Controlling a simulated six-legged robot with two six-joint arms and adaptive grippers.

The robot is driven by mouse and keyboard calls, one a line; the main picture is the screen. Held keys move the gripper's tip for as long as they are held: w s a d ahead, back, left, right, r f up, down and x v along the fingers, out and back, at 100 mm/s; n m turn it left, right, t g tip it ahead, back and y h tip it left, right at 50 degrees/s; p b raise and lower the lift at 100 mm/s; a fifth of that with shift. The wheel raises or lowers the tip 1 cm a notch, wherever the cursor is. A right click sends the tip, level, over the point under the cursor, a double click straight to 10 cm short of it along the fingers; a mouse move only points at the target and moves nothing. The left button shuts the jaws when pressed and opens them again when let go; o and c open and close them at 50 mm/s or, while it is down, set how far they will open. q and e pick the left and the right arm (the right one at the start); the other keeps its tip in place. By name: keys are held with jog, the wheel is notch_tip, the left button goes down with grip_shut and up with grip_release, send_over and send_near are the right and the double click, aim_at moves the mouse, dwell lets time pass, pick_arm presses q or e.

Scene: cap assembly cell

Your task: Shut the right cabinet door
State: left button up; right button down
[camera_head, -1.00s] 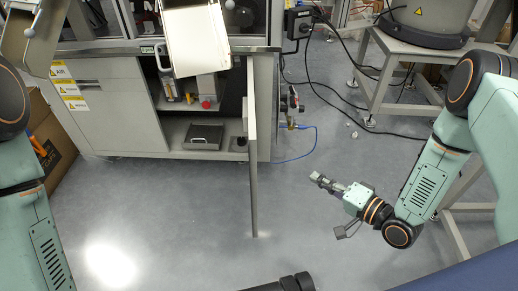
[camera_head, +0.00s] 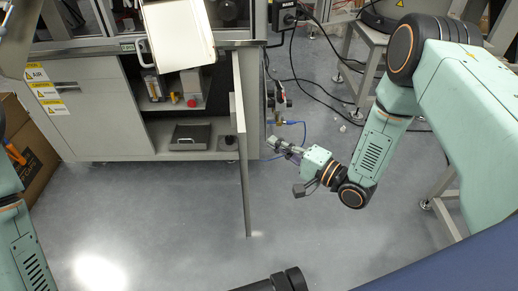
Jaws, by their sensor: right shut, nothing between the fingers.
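The right cabinet door (camera_head: 243,160) stands wide open, seen nearly edge-on, and juts out from the cabinet (camera_head: 105,125) toward me. The right compartment behind it is open to view. My right gripper (camera_head: 276,143) is shut and empty. It is to the right of the door, on its outer side, with a gap between them in the picture. My left arm shows at the left edge, but the fingers of the left gripper are not in view.
Inside the cabinet are a grey box (camera_head: 192,137) and a device with a red knob (camera_head: 192,102). A cream bin (camera_head: 179,36) hangs above. A blue hose (camera_head: 292,123) and cables lie right of the cabinet. A white-framed stand (camera_head: 372,50) is at the back right. The floor left of the door is clear.

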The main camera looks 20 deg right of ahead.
jog(key=shift+w+a+b, duration=0.25)
jog(key=shift+a, duration=0.55)
jog(key=shift+w+a+b, duration=0.2)
jog(key=shift+w+a, duration=0.1)
jog(key=shift+a, duration=0.45)
jog(key=shift+w+a+b, duration=0.25)
jog(key=shift+a, duration=0.55)
jog(key=shift+a, duration=0.15)
